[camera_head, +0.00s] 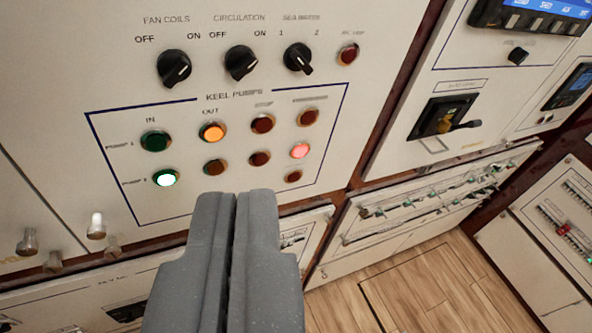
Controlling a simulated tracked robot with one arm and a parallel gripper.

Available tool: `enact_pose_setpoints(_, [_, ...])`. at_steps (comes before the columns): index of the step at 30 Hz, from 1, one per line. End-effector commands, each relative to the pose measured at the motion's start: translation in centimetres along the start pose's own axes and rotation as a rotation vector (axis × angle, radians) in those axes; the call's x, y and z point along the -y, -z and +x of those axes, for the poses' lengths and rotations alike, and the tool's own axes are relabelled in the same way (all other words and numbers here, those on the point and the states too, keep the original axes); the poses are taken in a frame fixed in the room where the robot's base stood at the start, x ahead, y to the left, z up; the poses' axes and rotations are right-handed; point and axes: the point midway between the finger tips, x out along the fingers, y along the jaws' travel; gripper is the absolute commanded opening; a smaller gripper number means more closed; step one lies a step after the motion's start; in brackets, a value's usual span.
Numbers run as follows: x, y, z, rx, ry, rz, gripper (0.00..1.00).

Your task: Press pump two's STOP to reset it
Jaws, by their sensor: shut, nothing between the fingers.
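The keel pumps block (130,205) is a blue-outlined part of the white panel, at centre left. In pump two's row, a green light (166,177) is lit at the left. To its right come a dark amber button (215,167), a dark red button (259,158) and a brightly lit red one (299,151). My gripper (235,194) is shut and empty. Its tips appear just below pump two's row in the picture; contact with the panel cannot be told.
Pump one's row has a lit amber button (212,131). A small dark red button (293,176) sits below pump two's row. Black rotary knobs (241,63) are above. A lever switch (445,118) stands out at right. The wooden floor (420,290) is bare at lower right.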

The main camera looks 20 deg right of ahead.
Motion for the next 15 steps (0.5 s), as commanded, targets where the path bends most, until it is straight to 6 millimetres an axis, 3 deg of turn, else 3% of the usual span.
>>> enact_pose_setpoints(6, [-3.0,-3.9,6.8,0.123,-0.102,-0.256,0.00])
enact_pose_setpoints(15, [-5.2,-9.5,14.6,0.262,-0.146,-0.660,0.00])
